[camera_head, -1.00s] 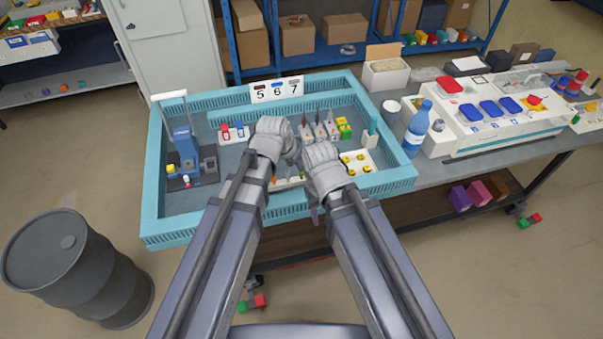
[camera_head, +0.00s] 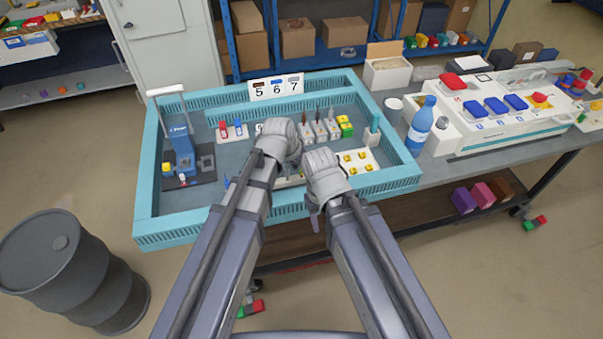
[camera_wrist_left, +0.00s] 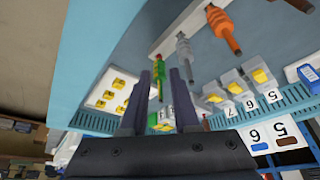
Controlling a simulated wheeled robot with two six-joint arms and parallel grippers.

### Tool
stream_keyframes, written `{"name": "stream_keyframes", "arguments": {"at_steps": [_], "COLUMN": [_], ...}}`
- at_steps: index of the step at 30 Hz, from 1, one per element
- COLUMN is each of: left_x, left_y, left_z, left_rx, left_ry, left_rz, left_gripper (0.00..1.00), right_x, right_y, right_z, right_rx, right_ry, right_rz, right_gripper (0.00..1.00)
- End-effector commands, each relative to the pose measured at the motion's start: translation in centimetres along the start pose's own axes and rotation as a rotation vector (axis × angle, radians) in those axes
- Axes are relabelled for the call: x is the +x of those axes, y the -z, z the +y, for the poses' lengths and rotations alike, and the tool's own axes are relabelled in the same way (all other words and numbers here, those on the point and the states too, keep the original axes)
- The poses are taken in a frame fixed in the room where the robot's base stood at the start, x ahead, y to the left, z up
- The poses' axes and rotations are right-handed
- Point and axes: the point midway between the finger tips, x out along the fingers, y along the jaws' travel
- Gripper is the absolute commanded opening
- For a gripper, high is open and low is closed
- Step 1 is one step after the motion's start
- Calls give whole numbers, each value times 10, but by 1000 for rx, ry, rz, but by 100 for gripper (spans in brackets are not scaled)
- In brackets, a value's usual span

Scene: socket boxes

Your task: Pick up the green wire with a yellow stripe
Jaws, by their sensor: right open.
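The green wire with a yellow stripe (camera_wrist_left: 159,70) stands in a pale holder in the left wrist view, beside a grey wire (camera_wrist_left: 184,52) and an orange wire (camera_wrist_left: 222,30). My left gripper (camera_wrist_left: 160,76) is open, and the green wire shows between its two fingers. I cannot tell whether either finger touches it. In the head view my left gripper (camera_head: 280,142) is over the tray and its fingertips are hidden. My right gripper (camera_head: 324,175) is open beside it, near the tray's front edge. The arms mostly hide the wire holder there.
The blue tray (camera_head: 170,234) has raised walls. It holds a blue device (camera_head: 181,145), a white block with yellow parts (camera_head: 357,161) and several socket boxes (camera_head: 320,130). A number sign (camera_head: 276,87) stands at the back. A water bottle (camera_head: 420,126) stands to the right.

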Motion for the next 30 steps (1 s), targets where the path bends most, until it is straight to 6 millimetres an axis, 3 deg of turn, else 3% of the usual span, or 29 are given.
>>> {"name": "stream_keyframes", "arguments": {"at_steps": [1, 6, 15, 23, 30], "left_x": [14, 33, 33, 33, 33], "left_y": [1, 1, 2, 2, 2], "left_z": [0, 0, 1, 1, 1], "left_rx": [1, 1, 1, 1, 1], "left_ry": [0, 0, 0, 0, 0], "left_rz": [0, 0, 0, 0, 0], "left_gripper": [29, 29, 29, 0, 0], "right_x": [12, 30, 29, 30, 30], "right_y": [1, 2, 2, 2, 2], "right_z": [-1, -3, -3, -3, -3], "right_rx": [0, 0, 0, 0, 0], "right_ry": [0, 0, 0, 0, 0], "right_rz": [0, 0, 0, 0, 0], "right_gripper": [50, 50, 50, 50, 50]}}
